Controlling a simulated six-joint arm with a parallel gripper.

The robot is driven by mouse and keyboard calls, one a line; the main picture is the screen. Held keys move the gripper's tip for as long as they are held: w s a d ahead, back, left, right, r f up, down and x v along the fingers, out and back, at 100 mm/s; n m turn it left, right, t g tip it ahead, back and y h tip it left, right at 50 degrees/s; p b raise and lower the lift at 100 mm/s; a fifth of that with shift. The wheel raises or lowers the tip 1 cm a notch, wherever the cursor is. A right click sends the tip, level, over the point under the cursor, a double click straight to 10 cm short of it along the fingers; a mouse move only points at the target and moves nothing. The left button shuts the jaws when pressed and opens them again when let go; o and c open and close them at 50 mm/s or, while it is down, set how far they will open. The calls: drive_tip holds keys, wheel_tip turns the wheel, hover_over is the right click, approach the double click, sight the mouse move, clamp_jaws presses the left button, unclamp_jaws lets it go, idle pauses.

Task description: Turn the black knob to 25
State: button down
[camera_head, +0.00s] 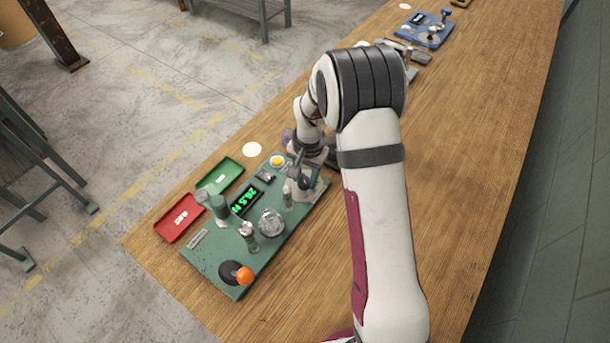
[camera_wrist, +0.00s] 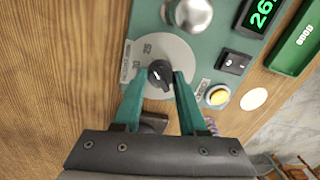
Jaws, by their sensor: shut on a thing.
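The black knob (camera_wrist: 160,75) sits on a round grey dial plate (camera_wrist: 180,55) on the green machine panel in the wrist view. The dial carries printed numbers, with 25 readable near its upper left edge. A small pale mark shows on the knob, but I cannot tell which number it points to. My gripper (camera_wrist: 159,80) has its teal fingers on either side of the knob and is shut on it. In the head view the knob and my fingertips are hidden behind my arm and the machine's posts.
The green machine base (camera_head: 210,255) stands on the wooden table (camera_head: 455,200). It bears a lit green display (camera_head: 246,201), a yellow button (camera_wrist: 218,96), a black switch (camera_wrist: 233,62) and an orange-knobbed lever (camera_head: 245,275). Red (camera_head: 178,217) and green (camera_head: 220,175) trays lie beside it.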

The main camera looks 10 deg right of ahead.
sight(308, 182)
drive_tip(key=shift+c, duration=2.3)
unclamp_jaws()
wheel_tip(308, 182, up, 16)
drive_tip(key=shift+s+d, duration=0.3)
drive_tip(key=shift+d, duration=0.1)
drive_tip(key=shift+f, duration=0.1)
drive_tip(key=s+a+r, duration=0.1)
drive_tip(key=s, duration=1.3)
drive_tip(key=s+a+r+n+y, duration=0.1)
drive_tip(key=s+r, duration=0.1)
drive_tip(key=s, duration=1.3)
drive_tip(key=shift+s+r+g, duration=0.2)
drive_tip(key=shift+r+g, duration=0.1)
